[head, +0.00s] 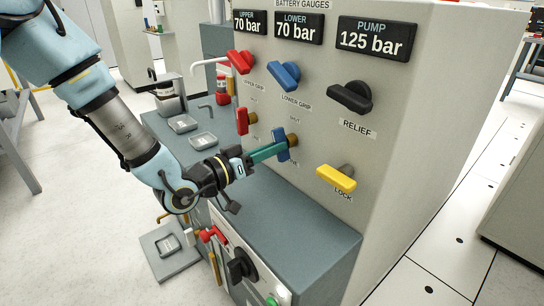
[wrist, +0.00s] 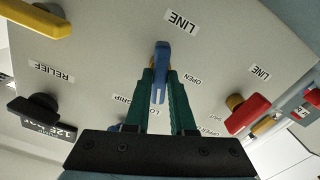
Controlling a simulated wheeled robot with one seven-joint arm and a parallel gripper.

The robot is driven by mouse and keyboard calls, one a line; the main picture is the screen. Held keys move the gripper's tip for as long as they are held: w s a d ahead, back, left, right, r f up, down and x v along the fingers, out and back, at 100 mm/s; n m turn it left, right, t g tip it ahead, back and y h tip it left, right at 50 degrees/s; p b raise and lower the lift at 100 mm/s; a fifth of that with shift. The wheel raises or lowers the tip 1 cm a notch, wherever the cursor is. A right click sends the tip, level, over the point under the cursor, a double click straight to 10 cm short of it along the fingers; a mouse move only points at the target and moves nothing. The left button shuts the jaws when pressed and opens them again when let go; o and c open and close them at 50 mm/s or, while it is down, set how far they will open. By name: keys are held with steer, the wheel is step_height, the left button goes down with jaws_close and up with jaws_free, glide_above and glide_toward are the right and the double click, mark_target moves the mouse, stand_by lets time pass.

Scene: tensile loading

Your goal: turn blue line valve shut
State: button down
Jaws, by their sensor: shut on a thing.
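The blue line valve handle (head: 281,142) stands out from the grey panel, below the blue lower grip knob (head: 283,75). It looks close to upright in the head view. My gripper (head: 275,150) reaches it from the left, with its green fingers closed on the handle. In the wrist view, the blue handle (wrist: 161,58) lies between the two green fingers of my gripper (wrist: 161,82), with a LINE label beyond it. The fingers hide part of the handle and of the lettering around it.
A red line valve (head: 243,121) sits left of the blue one, and a yellow lock handle (head: 336,178) lower right. A black relief knob (head: 350,97) is upper right. Gauges read 70, 70 and 125 bar. A grey bench top (head: 300,216) lies below.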

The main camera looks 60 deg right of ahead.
steer(key=shift+f+m+b, duration=0.1)
steer(key=shift+m+b, duration=1.25)
steer(key=shift+m, duration=0.55)
steer(key=c, duration=0.8)
jaws_free()
steer(key=shift+o, duration=0.2)
steer(key=v, duration=1.1)
steer(key=shift+d, duration=0.1)
